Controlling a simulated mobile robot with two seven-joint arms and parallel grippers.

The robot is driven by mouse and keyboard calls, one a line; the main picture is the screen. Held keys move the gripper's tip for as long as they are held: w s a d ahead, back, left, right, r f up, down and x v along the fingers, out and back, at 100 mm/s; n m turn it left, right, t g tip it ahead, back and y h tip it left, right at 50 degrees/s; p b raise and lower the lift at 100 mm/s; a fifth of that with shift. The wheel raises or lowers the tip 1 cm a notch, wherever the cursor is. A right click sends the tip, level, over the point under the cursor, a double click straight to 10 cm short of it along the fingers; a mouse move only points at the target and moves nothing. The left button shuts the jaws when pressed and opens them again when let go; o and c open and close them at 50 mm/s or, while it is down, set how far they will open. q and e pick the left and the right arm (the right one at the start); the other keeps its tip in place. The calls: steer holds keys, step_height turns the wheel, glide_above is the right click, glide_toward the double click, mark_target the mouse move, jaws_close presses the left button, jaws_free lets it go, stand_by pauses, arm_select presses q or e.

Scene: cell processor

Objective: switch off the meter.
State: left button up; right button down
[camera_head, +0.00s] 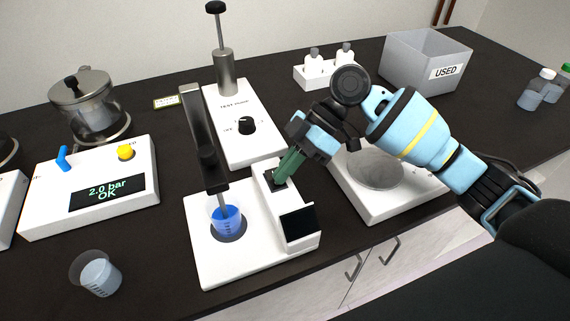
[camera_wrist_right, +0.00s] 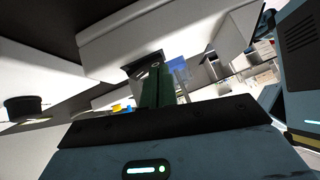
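The meter (camera_head: 219,268) is a white unit on the dark bench, with a raised block at its right side. Its display (camera_head: 298,223) is black and shows no readable text. A probe on a dark arm (camera_head: 193,125) reaches down into a beaker of blue liquid (camera_head: 227,222) on its base. My right gripper (camera_head: 279,181) has green fingers, which look closed together with nothing between them. The fingertips are at the dark switch area (camera_head: 272,178) on top of the block, touching or nearly so; they partly hide it. The wrist view shows the fingers (camera_wrist_right: 157,85) against a dark recess in a white surface. My left gripper is not in view.
A white unit with a round plate (camera_head: 375,170) stands close right of the meter, under my right arm. A test mixer (camera_head: 246,145) stands behind. A pressure panel (camera_head: 90,190) reads "2.0 bar OK" at left. A loose beaker (camera_head: 98,275) stands front left. A "USED" bin (camera_head: 425,60) is behind.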

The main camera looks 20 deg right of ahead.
steer(key=shift+w, duration=0.1)
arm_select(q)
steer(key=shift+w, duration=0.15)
arm_select(e)
steer(key=shift+w+r, duration=0.1)
steer(key=shift+w, duration=0.6)
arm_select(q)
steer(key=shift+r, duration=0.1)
arm_select(e)
steer(key=shift+r, duration=0.1)
